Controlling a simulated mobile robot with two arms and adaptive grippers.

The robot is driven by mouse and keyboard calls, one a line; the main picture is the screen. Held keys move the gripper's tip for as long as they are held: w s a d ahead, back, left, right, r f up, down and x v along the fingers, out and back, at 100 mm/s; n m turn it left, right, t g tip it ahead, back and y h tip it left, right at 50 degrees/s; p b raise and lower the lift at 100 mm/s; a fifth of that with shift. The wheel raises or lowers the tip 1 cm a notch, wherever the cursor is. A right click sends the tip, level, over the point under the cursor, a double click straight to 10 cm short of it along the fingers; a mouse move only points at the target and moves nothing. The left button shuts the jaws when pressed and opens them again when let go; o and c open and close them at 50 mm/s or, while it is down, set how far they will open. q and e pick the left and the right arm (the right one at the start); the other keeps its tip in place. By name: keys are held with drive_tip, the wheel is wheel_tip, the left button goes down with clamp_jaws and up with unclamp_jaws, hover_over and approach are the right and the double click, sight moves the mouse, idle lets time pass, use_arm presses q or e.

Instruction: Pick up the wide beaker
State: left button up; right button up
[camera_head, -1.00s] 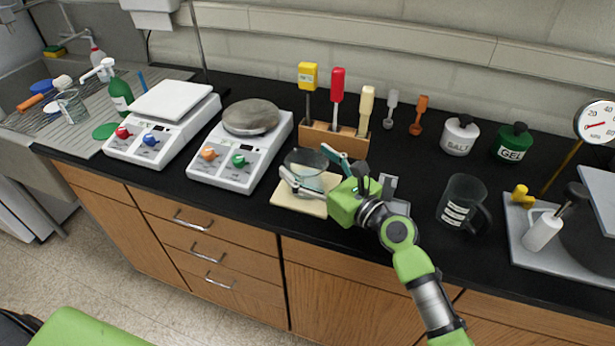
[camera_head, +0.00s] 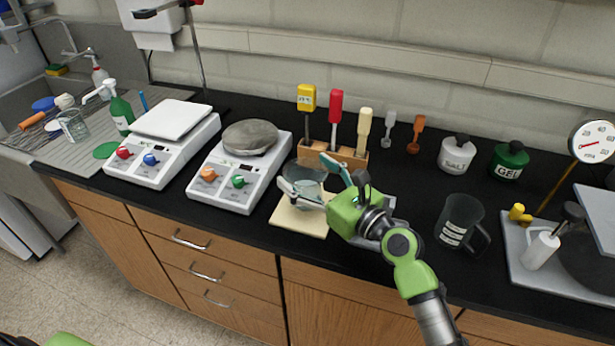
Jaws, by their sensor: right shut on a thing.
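The wide beaker (camera_head: 305,191) is a clear, low glass vessel, upright over a cream square pad (camera_head: 300,222) in front of the wooden tool block. My right gripper (camera_head: 306,177) reaches in from the right with one finger on each side of the beaker, shut on it. The fingers and green gripper body hide part of its side. Whether its base touches the pad or hangs just above it is hard to tell.
The wooden block (camera_head: 345,156) with upright tools is just behind. A dark mug (camera_head: 459,222) stands to the right.

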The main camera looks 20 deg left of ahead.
drive_tip(key=s+r, duration=0.1)
drive_tip(key=r, duration=0.1)
drive_tip(key=s+d+r+p, duration=0.1)
drive_tip(key=s, duration=0.1)
drive_tip(key=s+r, duration=0.1)
drive_tip(key=r, duration=0.1)
drive_tip(key=shift+s+d+r, duration=0.3)
drive_tip(key=shift+s+r, duration=0.05)
drive_tip(key=s+d+r, duration=0.2)
drive_tip(key=s+r, duration=0.1)
drive_tip(key=s, duration=0.5)
drive_tip(key=shift+d+r, duration=0.3)
drive_tip(key=shift+d, duration=0.05)
